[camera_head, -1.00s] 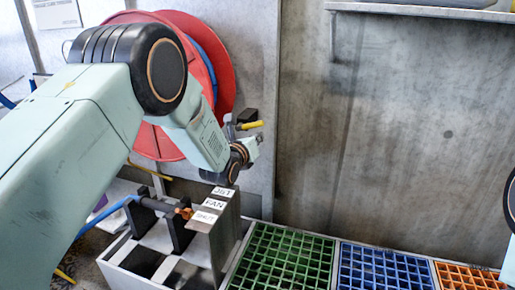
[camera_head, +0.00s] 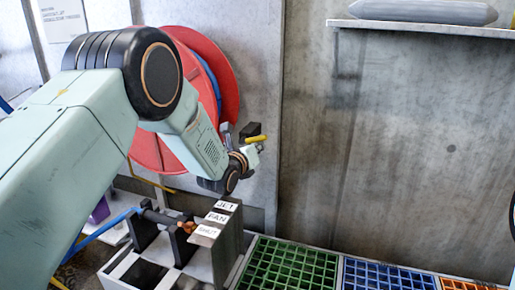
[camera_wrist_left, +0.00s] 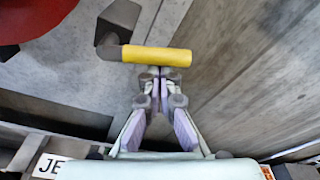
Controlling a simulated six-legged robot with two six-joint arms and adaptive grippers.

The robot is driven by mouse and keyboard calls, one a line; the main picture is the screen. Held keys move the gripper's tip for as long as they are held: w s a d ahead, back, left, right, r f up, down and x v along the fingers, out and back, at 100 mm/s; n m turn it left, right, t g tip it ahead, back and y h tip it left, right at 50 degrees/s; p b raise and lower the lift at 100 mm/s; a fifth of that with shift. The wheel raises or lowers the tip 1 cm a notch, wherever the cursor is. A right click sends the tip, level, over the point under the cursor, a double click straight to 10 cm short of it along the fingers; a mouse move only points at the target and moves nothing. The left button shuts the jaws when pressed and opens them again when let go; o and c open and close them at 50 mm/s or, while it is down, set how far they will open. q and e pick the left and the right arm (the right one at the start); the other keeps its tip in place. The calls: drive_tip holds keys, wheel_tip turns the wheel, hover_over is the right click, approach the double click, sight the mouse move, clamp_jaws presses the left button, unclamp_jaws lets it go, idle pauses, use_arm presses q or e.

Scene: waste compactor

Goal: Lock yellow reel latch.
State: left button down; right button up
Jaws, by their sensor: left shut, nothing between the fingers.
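The yellow reel latch (camera_head: 256,139) is a short yellow handle on a dark block beside the red reel (camera_head: 228,75). In the left wrist view the yellow latch handle (camera_wrist_left: 157,56) lies crosswise, pointing right from its dark pivot. My left gripper (camera_wrist_left: 155,76) is shut and empty, its fingertips right at the lower edge of the handle; whether they touch it I cannot tell. In the head view my left gripper (camera_head: 253,150) is small and just under the handle. My right gripper is not in view.
Below stand green (camera_head: 290,268), blue (camera_head: 385,276) and orange (camera_head: 462,284) grid trays. A holder (camera_head: 228,225) labelled JET, FAN and SHUT is below my left wrist. A shelf (camera_head: 420,30) with a grey cylinder is upper right. The wall between is bare.

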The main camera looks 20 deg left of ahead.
use_arm(q)
drive_tip(key=shift+r, duration=0.15)
drive_tip(key=shift+a+r+n+p, duration=0.2)
drive_tip(key=shift+r+n+p, duration=0.45)
drive_tip(key=shift+r+n, duration=0.35)
drive_tip(key=a+r+n, duration=0.1)
drive_tip(key=n, duration=0.2)
drive_tip(key=a+r+n+p, duration=0.1)
drive_tip(key=n, duration=0.2)
drive_tip(key=a+r+n+t+h+p, duration=0.1)
drive_tip(key=n, duration=0.2)
drive_tip(key=shift+a+r, duration=0.1)
drive_tip(key=shift+a, duration=0.3)
